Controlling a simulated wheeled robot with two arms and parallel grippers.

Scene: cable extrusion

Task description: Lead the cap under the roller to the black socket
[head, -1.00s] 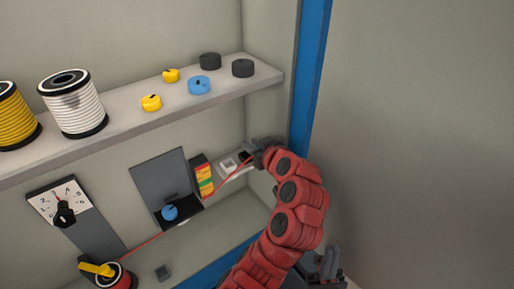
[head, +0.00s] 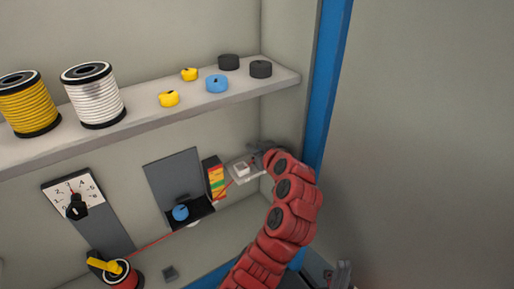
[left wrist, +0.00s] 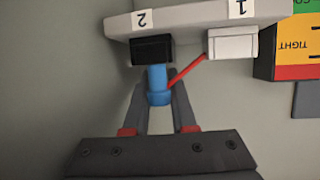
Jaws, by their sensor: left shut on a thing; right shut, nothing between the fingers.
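My left gripper (left wrist: 157,115) is shut on the blue cap (left wrist: 157,84). The cap's upper end meets the underside of the black socket (left wrist: 152,50), labelled 2; how deep it sits cannot be told. The red cable (left wrist: 188,71) runs slanting from beside the cap toward the white socket (left wrist: 233,43), labelled 1. In the head view the left gripper (head: 260,158) covers the black socket, beside the white socket (head: 241,168). The red cable (head: 150,243) leads from the red spool (head: 124,278) toward the grey unit. The roller is not clearly made out. My right gripper (head: 342,273) is shut and empty, low right.
A shelf (head: 150,124) above holds yellow and white spools and several loose caps. A blue post (head: 328,90) edges the right side.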

